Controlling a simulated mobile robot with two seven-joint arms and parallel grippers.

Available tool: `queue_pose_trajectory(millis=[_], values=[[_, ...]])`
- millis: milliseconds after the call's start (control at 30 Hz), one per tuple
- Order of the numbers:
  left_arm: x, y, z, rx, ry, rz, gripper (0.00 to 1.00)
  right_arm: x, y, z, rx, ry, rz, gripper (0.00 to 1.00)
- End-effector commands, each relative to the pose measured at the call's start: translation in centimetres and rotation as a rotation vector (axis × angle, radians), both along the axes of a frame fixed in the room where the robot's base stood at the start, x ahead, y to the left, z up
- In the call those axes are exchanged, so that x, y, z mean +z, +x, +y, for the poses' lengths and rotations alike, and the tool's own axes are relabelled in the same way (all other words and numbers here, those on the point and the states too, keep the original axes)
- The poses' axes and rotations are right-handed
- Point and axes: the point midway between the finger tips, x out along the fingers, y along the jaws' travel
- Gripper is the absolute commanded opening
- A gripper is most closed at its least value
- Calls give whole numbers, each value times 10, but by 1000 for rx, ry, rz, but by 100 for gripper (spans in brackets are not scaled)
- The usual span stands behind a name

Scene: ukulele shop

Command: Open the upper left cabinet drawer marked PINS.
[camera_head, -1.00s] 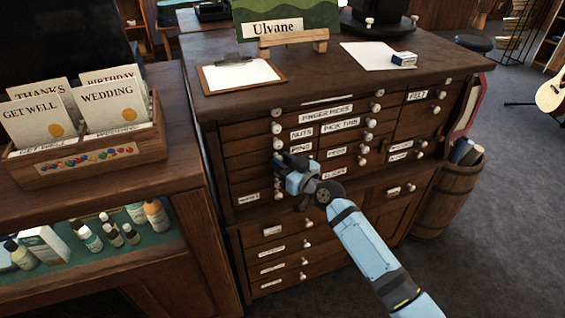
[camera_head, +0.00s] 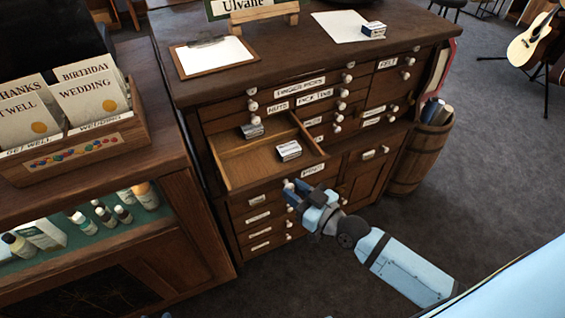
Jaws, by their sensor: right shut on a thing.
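The upper left drawer (camera_head: 248,166) of the dark wooden cabinet (camera_head: 190,88) stands pulled out, and its pale wooden inside shows from above. Two small boxes lie in it, one near the back (camera_head: 252,131) and one near the right side (camera_head: 289,151). A white label (camera_head: 312,170) shows at the drawer's front, but I cannot read it surely. My right gripper (camera_head: 293,190) is at the drawer front, shut on its knob, which the fingers mostly hide. My left gripper is not in view.
Other drawers with white knobs, such as the NUTS drawer (camera_head: 278,106), are closed. A card rack (camera_head: 85,152) stands on the counter at the left. A barrel (camera_head: 421,155) stands right of the cabinet. The carpet in front is clear.

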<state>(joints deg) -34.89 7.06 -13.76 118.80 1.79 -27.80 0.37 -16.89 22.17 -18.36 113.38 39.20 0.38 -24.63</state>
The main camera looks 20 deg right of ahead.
Motion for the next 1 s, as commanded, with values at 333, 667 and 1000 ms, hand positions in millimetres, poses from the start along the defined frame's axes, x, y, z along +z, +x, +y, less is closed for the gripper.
queue_pose_trajectory(millis=[333,667,1000], values=[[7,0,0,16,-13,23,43,0,-51,0,2,1,4,0],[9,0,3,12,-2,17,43,-2,-60,-1,2,0,3,0],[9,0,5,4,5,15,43,-2,-59,-1,1,0,3,51]])
